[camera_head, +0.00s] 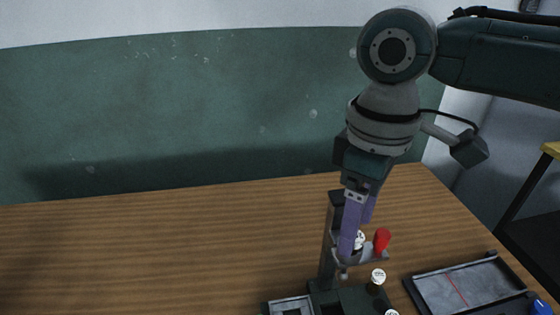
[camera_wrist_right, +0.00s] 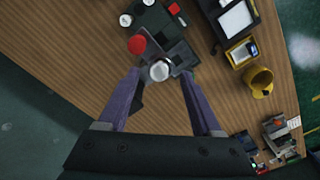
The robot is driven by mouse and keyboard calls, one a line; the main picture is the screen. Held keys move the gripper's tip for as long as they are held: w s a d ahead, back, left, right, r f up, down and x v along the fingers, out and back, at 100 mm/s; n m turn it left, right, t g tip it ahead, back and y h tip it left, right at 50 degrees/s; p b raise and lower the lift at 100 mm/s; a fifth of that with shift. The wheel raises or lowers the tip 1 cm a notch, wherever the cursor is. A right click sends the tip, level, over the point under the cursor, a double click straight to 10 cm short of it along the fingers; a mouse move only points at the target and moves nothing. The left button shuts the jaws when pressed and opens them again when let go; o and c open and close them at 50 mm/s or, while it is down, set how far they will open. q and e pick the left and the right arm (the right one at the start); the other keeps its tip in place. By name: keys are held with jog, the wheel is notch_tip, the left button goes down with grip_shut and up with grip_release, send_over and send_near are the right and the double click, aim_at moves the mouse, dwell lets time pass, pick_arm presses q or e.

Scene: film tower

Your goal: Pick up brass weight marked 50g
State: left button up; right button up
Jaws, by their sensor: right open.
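My right gripper (camera_head: 356,245) points down over the wooden table at the dark tower (camera_head: 328,240). Its two purple fingers stand apart, one on each side of a small white-topped piece (camera_wrist_right: 160,70) on the tower's grey shelf. In the head view this piece (camera_head: 360,238) is partly hidden behind a finger. A second white-topped piece (camera_head: 378,275) with a dark brownish side stands lower, on the dark base (camera_head: 352,300). A third white top (camera_head: 391,313) is cut off at the bottom edge. The markings are too small to read, so I cannot tell which is 50g. My left gripper is out of view.
A red knob (camera_head: 382,240) stands on the shelf close beside the fingers. A grey tray with a red line (camera_head: 462,287) lies to the right, near a blue object (camera_head: 541,307). A yellow mug (camera_wrist_right: 261,80) shows in the wrist view. The table's left side is clear.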

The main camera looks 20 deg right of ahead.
jog(key=shift+f, duration=0.7)
grip_shut()
